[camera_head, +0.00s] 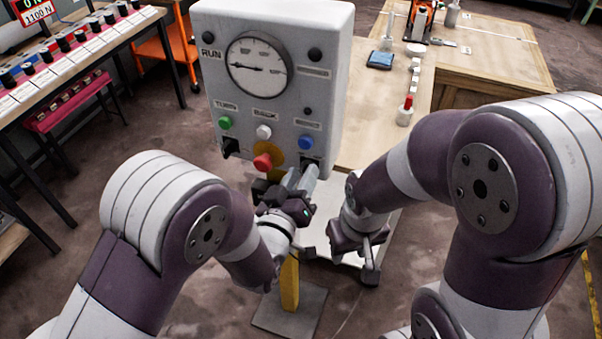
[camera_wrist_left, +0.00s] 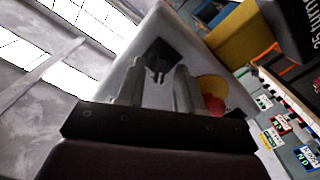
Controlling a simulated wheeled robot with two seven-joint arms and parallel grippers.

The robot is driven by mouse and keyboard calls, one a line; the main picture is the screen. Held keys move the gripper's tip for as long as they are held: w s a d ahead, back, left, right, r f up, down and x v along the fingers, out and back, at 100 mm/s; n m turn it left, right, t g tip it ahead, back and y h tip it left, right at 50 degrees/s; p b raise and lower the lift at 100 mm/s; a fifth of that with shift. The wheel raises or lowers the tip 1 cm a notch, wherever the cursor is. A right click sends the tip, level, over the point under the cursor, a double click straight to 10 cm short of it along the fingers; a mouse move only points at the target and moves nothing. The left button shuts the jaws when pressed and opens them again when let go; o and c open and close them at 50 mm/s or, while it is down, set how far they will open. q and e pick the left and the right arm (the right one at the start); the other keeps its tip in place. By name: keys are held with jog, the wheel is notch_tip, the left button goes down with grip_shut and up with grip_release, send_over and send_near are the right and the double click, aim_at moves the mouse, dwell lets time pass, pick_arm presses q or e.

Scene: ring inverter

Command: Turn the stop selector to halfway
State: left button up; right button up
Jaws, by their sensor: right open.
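A grey control box (camera_head: 265,105) stands upright in front of me. Its black lower right selector (camera_head: 308,163) is partly hidden by my left gripper (camera_head: 303,180). A second black selector (camera_head: 231,147) sits at the lower left. I cannot read which is labelled stop. In the left wrist view, the black selector (camera_wrist_left: 157,62) lies ahead between the two fingers of my left gripper (camera_wrist_left: 157,88). These fingers are apart, and I see no contact with the selector. My right gripper (camera_head: 340,263) is open and empty, low and right of the box.
A red button (camera_head: 262,162) on a yellow plate is left of the left gripper. Green (camera_head: 225,123), white (camera_head: 264,132) and blue (camera_head: 306,143) buttons sit above it. A gauge (camera_head: 259,67) is higher. A wooden bench (camera_head: 490,50) stands behind right.

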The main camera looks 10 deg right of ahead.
pick_arm(q)
jog(key=shift+d, duration=0.1)
grip_shut()
jog(key=shift+m, duration=0.3)
jog(key=shift+d+m+b, duration=0.15)
jog(key=shift+m+b, duration=2.4)
jog(key=shift+m, duration=3.15)
jog(key=shift+s, duration=0.1)
